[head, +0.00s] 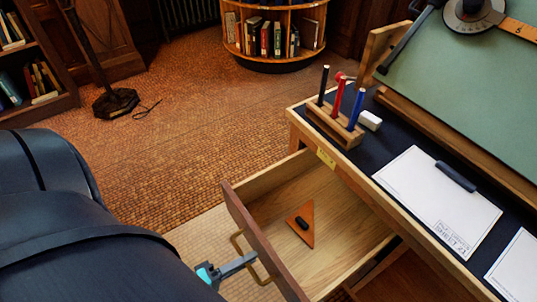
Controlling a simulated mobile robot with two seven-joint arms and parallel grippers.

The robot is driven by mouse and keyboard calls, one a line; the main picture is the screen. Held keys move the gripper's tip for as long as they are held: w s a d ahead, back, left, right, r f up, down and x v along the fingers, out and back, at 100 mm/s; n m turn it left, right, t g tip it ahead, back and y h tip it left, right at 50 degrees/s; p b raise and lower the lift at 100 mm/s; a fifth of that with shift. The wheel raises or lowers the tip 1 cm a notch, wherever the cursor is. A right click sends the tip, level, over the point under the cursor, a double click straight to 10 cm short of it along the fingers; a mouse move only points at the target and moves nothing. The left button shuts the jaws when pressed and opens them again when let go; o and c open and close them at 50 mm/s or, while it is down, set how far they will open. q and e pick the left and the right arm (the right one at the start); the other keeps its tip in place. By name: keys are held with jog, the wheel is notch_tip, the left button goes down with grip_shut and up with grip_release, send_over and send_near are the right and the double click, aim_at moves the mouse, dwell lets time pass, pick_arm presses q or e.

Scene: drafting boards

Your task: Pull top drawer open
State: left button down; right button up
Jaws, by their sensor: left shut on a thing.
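The top drawer (350,221) of the drafting desk stands pulled out to the left, with its wooden inside in view. An orange-brown triangle (305,231) with a dark knob lies in it. The drawer's front (262,247) carries a brass-coloured handle (239,244). My left gripper (254,259) reaches in from the lower left and is shut on the handle; my dark arm hides part of the floor beside it. My right gripper does not show.
On the desk top (377,157) stand a wooden marker holder (335,126), a white eraser (370,120) and paper sheets (437,200). A green drafting board (465,85) rises behind. A round bookshelf (276,64) and a lamp base (116,103) stand on the far floor.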

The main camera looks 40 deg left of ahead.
pick_arm(q)
jog(key=f+v, duration=0.2)
jog(key=v, duration=0.7)
jog(key=shift+s, duration=0.2)
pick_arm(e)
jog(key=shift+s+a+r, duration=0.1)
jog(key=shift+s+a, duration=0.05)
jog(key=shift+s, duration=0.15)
pick_arm(q)
jog(key=shift+r, duration=0.1)
jog(key=c, duration=1)
grip_release()
jog(key=shift+o, duration=0.6)
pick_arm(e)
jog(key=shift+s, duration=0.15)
pick_arm(q)
jog(key=shift+s, duration=0.1)
jog(key=v, duration=1.5)
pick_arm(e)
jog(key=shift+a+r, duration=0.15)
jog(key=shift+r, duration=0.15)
